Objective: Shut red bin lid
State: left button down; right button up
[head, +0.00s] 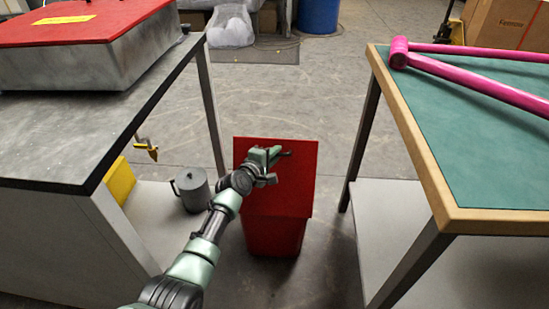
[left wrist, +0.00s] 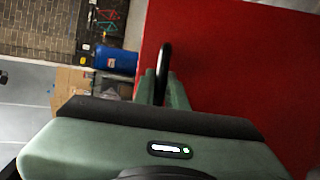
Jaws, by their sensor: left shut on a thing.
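The red bin (head: 274,236) stands on the floor between the two tables. Its red lid (head: 300,190) appears tilted up, with its broad face towards the head camera and its top edge wider than the bottom. My left gripper (head: 277,155) is in front of the lid's upper part, shut on a dark handle (head: 287,154). In the left wrist view the black curved handle (left wrist: 164,68) sits between the fingers, with the lid (left wrist: 235,75) filling the right side. My arm covers part of the lid, and the bin's inside is hidden. My right gripper is not in view.
A grey-topped table (head: 95,150) stands left, with a grey can (head: 191,190) and yellow box (head: 119,180) below. A green-topped table (head: 480,150) with a pink frame (head: 480,83) stands right. The floor behind the bin is clear, with a blue barrel (head: 318,15) farther back.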

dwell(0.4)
pick_arm(q)
jog(key=c, duration=1.5)
grip_release()
jog(key=shift+d, duration=0.1)
jog(key=shift+o, duration=0.2)
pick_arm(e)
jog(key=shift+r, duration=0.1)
pick_arm(q)
jog(key=p+v, duration=0.3)
jog(key=v, duration=0.4)
jog(key=shift+s+a+p, duration=0.25)
jog(key=shift+s+p, duration=0.05)
jog(key=shift+p, duration=0.1)
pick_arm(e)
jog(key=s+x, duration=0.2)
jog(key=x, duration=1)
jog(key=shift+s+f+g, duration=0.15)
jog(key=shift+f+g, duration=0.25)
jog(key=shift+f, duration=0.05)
pick_arm(q)
jog(key=shift+r, duration=0.1)
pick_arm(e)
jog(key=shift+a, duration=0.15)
